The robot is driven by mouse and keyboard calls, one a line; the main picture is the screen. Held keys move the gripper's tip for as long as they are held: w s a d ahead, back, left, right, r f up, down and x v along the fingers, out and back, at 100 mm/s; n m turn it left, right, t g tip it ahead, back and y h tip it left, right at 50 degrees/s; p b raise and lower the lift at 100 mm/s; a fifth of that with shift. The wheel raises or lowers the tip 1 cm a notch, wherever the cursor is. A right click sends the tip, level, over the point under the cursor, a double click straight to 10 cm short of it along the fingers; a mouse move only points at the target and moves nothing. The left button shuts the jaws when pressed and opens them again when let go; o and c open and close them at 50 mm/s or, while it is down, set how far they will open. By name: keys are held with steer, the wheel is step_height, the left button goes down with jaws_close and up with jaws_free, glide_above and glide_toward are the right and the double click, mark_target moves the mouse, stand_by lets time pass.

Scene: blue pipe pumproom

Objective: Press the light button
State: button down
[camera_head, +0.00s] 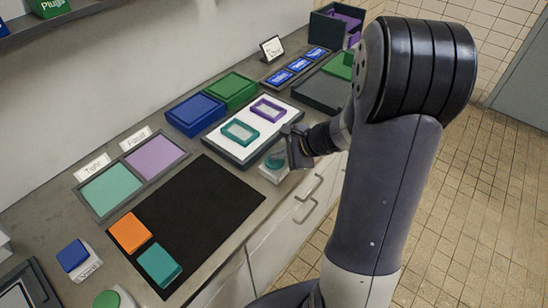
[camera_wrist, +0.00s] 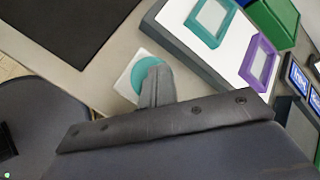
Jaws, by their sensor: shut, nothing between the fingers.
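A round teal button (camera_head: 274,160) on a small white base sits at the counter's front edge, beside the white board. No label on it is readable, so I cannot tell whether it is the light button. My gripper (camera_head: 297,148) is shut and empty, right by this button. In the wrist view the teal button (camera_wrist: 142,74) is partly covered by the shut fingers (camera_wrist: 157,82), which lie over its right part. I cannot tell whether they touch it. A blue button (camera_head: 72,254) and a green round button (camera_head: 107,299) stand at the lower left.
A white board (camera_head: 250,142) with teal and purple frames lies close behind the gripper. Blue (camera_head: 196,113) and green (camera_head: 231,90) boxes stand behind it. A black mat (camera_head: 205,205) holds an orange (camera_head: 130,232) and a teal block (camera_head: 159,264). Drawer handles (camera_head: 308,209) stick out below.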

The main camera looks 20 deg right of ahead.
mark_target(279, 162)
steer(key=shift+r+p, duration=0.35)
steer(key=shift+r, duration=0.3)
steer(key=shift+r, duration=0.1)
step_height(279, 162, up, 6)
steer(key=p, duration=0.4)
steer(key=shift+p, duration=0.35)
